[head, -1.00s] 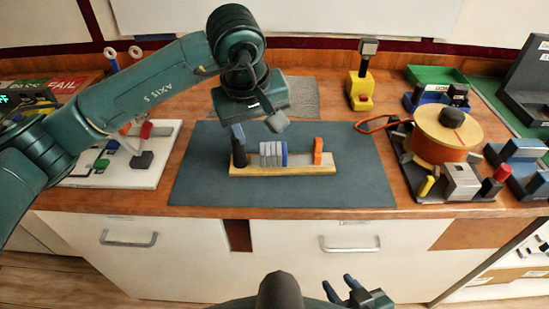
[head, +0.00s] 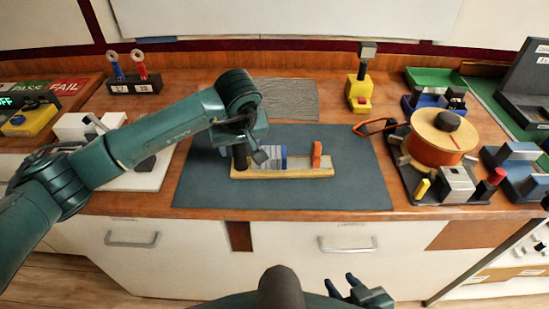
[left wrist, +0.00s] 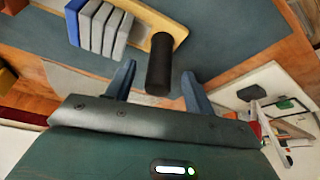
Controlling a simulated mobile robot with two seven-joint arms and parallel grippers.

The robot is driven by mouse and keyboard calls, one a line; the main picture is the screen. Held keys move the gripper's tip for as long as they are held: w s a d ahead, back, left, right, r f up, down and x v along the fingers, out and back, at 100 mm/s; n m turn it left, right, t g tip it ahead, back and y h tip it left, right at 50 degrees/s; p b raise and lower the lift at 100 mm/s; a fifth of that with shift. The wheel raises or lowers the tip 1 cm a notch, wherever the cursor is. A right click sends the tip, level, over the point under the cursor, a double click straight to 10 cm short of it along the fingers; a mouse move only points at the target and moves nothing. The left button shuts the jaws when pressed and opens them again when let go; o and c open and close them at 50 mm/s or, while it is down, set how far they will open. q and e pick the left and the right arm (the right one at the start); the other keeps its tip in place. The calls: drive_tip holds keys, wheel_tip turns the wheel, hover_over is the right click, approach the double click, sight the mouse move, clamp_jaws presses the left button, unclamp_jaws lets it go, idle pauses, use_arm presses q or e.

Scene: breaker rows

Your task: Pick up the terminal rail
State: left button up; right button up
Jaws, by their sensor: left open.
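The terminal rail (head: 285,174) lies on the dark blue-grey mat. It has a pale wooden base, a black upright post at its left end, grey blocks with a blue one, and an orange block (head: 317,154) near its right end. My left gripper (head: 246,156) is low over the rail's left end, partly hiding the post and blocks. In the left wrist view its open fingers (left wrist: 158,80) stand either side of the black post (left wrist: 158,66), with gaps showing. I cannot tell how deep the post sits between them. My right gripper (head: 342,284) is open and empty in front of the counter.
The mat (head: 350,190) is clear around the rail. A wooden spool fixture (head: 440,140) stands to the right, with an orange cable loop beside it. A yellow stand (head: 360,90) is behind. A white board (head: 140,178) lies to the left, under my left arm.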

use_arm(q)
drive_tip(key=shift+x, duration=1)
drive_tip(key=shift+r, duration=0.1)
clamp_jaws()
drive_tip(key=shift+w, duration=0.1)
